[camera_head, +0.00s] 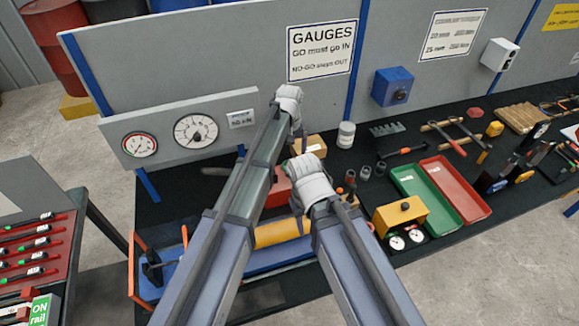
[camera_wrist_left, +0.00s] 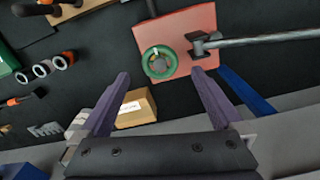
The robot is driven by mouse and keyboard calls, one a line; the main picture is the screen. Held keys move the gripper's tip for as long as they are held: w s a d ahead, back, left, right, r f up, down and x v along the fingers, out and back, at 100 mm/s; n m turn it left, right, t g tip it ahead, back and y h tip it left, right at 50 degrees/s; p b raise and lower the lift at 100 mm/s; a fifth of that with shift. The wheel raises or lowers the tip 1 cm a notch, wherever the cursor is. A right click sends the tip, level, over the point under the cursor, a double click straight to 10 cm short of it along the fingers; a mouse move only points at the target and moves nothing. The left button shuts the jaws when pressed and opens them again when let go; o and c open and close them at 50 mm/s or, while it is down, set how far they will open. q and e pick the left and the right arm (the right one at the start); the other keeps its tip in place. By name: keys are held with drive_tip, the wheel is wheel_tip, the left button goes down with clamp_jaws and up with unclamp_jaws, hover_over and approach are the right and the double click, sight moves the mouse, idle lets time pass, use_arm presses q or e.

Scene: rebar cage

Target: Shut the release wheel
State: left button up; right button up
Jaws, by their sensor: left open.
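The release wheel (camera_wrist_left: 158,62) is a small green ring with a pale hub on a salmon-red block (camera_wrist_left: 178,25) in the left wrist view. My left gripper (camera_wrist_left: 160,76) is open. In the head view part of the red block (camera_head: 279,190) shows between my arms, and the wheel is mostly hidden. My right wrist is in front of the block there, and its fingers are hidden.
A grey bar with a dark clamp (camera_wrist_left: 205,42) lies over the block's right side. A labelled cardboard box (camera_wrist_left: 137,107) stands close to the left finger. A white tin (camera_head: 346,135), green tray (camera_head: 412,190) and yellow block (camera_head: 400,214) stand to the right. A gauge panel (camera_head: 180,130) is at left.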

use_arm(q)
wheel_tip(320, 180, down, 5)
drive_tip(key=b, duration=0.4)
drive_tip(key=shift+r, duration=0.1)
drive_tip(key=c, duration=1.4)
drive_tip(key=shift+o, duration=0.2)
